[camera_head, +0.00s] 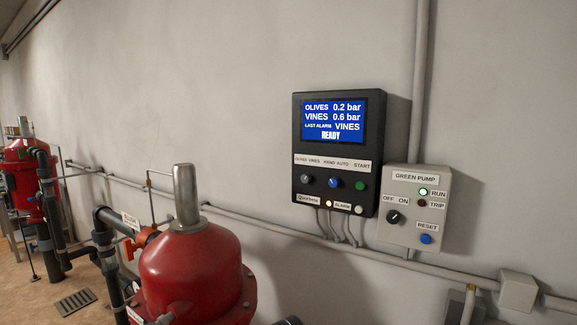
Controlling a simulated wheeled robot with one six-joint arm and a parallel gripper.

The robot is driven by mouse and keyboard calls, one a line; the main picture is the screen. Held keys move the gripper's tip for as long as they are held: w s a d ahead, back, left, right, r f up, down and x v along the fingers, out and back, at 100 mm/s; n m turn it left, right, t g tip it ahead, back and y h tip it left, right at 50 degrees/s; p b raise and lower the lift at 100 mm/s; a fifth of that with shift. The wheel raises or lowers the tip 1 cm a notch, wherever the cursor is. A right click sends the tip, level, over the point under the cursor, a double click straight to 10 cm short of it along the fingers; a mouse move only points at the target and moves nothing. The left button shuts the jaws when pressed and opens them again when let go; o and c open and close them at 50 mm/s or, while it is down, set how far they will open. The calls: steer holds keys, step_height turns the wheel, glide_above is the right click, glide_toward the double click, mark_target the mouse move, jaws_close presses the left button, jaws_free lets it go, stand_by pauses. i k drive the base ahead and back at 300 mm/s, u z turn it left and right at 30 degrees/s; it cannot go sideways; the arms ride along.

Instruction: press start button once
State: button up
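A black control box (322,216) hangs on the wall right of centre. Its blue screen (332,119) reads olives 0.2 bar, vines 0.6 bar, last alarm vines, ready. The green start button (360,186) sits at the right of the row below the screen, under the label START. To its left are a blue hand/auto knob (334,183) and a grey olives/vines knob (306,180). At the bottom, a small lamp (329,204) by the ALARM label glows amber. Nothing covers the button. My gripper is not in view.
A grey green-pump box (416,245) with lit run lamp, on/off knob and blue reset button (426,239) hangs close to the right. A red tank (195,262) stands front left of the control box. Pipes run along the wall.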

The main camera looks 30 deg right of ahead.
mark_target(359, 185)
steer(key=z, duration=1.35)
